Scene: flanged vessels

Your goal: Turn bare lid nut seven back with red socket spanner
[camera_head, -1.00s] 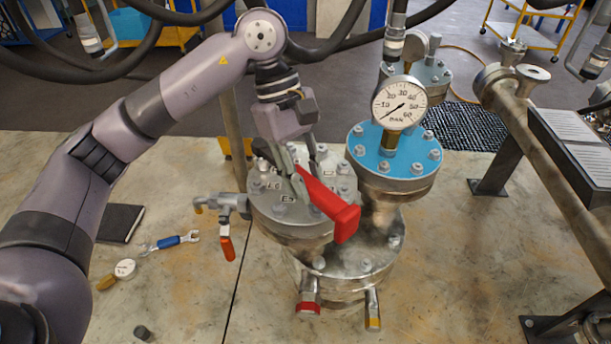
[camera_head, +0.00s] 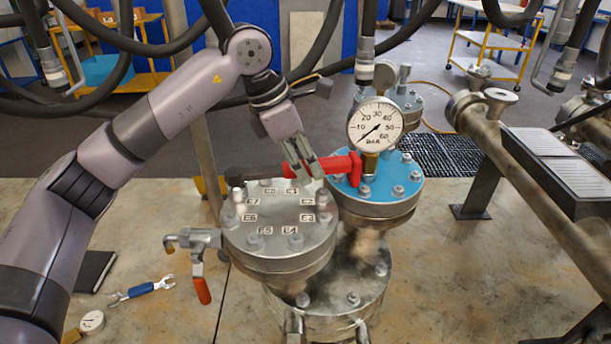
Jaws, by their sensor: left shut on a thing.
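The bare steel lid (camera_head: 280,240) is on the left vessel, with nuts around its rim and labels that seem to run E1 to E8. The lid nut (camera_head: 237,195) beside the label E7 is at the lid's left rear. My left gripper (camera_head: 308,172) is shut on the red handle of the socket spanner (camera_head: 340,165), above the lid's back right edge. The spanner lies roughly level, its dark shank reaching left. Its dark socket end is at or just above nut seven; I cannot tell whether it is seated. My right gripper is out of view.
A blue lid (camera_head: 385,205) with a pressure gauge (camera_head: 375,127) stands close on the right. A valve with an orange handle (camera_head: 202,290) sticks out left. Hoses hang above.

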